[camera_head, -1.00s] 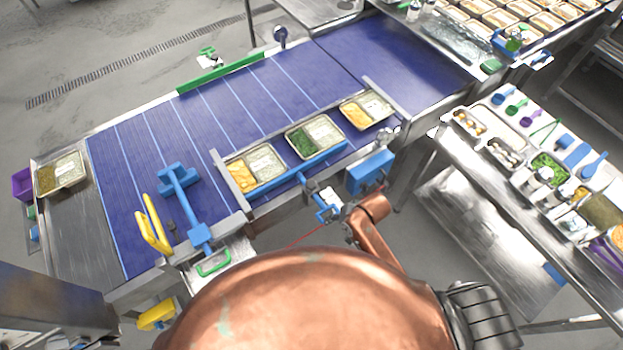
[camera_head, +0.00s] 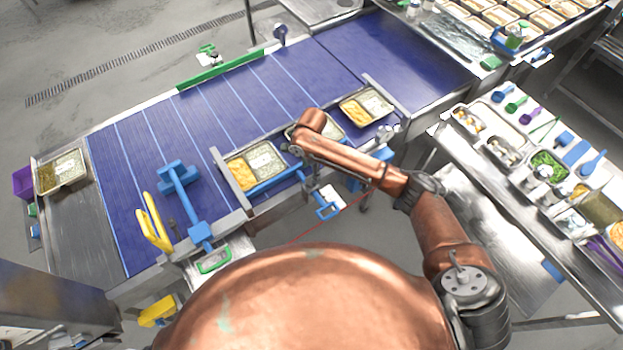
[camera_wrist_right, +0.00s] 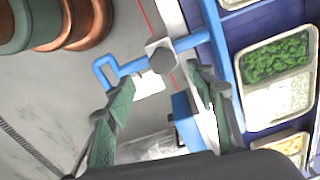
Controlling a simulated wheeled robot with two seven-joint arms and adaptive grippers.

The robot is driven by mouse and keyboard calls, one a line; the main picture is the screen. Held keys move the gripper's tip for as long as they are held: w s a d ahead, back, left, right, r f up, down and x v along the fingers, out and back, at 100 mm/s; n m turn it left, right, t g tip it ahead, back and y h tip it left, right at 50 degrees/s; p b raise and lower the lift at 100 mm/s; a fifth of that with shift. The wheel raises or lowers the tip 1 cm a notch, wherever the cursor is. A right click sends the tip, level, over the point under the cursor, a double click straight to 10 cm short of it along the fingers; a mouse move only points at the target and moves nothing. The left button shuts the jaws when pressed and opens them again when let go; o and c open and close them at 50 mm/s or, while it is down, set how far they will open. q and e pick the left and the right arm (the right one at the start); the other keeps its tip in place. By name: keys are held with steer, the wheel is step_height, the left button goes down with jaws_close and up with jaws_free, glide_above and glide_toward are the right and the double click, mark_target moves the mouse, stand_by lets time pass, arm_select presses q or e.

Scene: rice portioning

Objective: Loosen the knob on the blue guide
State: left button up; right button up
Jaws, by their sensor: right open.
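The blue guide (camera_head: 272,185) runs along the near side of the conveyor. Its blue handle loop (camera_head: 327,210) sticks out over the floor; the guide's arm also shows in the right wrist view (camera_wrist_right: 195,43). In that view a dark grey knob (camera_wrist_right: 163,60) sits on a pale block on this arm. My right gripper (camera_wrist_right: 160,75) is open, with one green-padded finger on each side below the knob, and nothing is held. Whether a finger touches the guide I cannot tell. In the head view my right arm hides much of the gripper and the knob. My left gripper is not in view.
Trays of food stand along the guide, one with greens and rice (camera_wrist_right: 262,65). A yellow handle (camera_head: 152,222) stands at left. A side table with utensils (camera_head: 575,155) is at right.

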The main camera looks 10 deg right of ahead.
steer(key=shift+w+d+m, duration=0.2)
steer(key=shift+w+m, duration=0.05)
steer(key=shift+m, duration=0.05)
steer(key=shift+f, duration=0.25)
step_height(320, 180, down, 7)
steer(key=shift+r+p, duration=0.1)
steer(key=shift+p, duration=0.3)
steer(key=c, duration=1.2)
